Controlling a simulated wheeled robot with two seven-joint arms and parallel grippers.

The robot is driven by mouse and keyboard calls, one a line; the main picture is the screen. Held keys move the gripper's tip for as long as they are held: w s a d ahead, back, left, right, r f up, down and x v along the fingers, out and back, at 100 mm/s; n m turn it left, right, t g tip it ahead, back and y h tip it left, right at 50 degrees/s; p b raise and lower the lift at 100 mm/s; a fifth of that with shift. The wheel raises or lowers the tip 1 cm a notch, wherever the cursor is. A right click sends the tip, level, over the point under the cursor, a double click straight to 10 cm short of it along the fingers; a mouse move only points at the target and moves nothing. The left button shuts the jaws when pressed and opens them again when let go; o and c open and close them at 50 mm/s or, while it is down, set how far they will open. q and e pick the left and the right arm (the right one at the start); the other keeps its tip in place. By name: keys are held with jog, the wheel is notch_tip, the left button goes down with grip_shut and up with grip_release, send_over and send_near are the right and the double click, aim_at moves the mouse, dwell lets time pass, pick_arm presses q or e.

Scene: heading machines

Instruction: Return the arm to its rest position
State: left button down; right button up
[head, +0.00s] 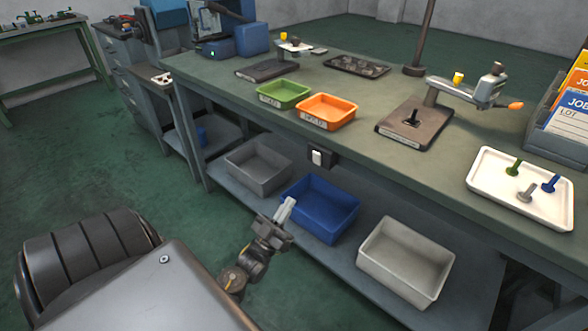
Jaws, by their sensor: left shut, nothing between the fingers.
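My left gripper (286,211) shows low in the middle of the head view, on a short stretch of my arm. Its pale fingers are together, with nothing held between them. It is in front of the workbench (400,170), and in the picture its tips overlap the left side of a blue bin (322,208) on the lower shelf. I cannot tell whether it touches the bin. My right gripper is not in view.
A green tray (284,94) and an orange tray (327,111) sit on the bench. A white tray (490,199) holds several bolt-like parts. Grey bins (258,166) and (405,261) flank the blue bin on the shelf. Green floor (80,170) is open at left.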

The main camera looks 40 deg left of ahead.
pick_arm(q)
jog(key=shift+s+f, duration=0.45)
jog(key=shift+f, duration=0.2)
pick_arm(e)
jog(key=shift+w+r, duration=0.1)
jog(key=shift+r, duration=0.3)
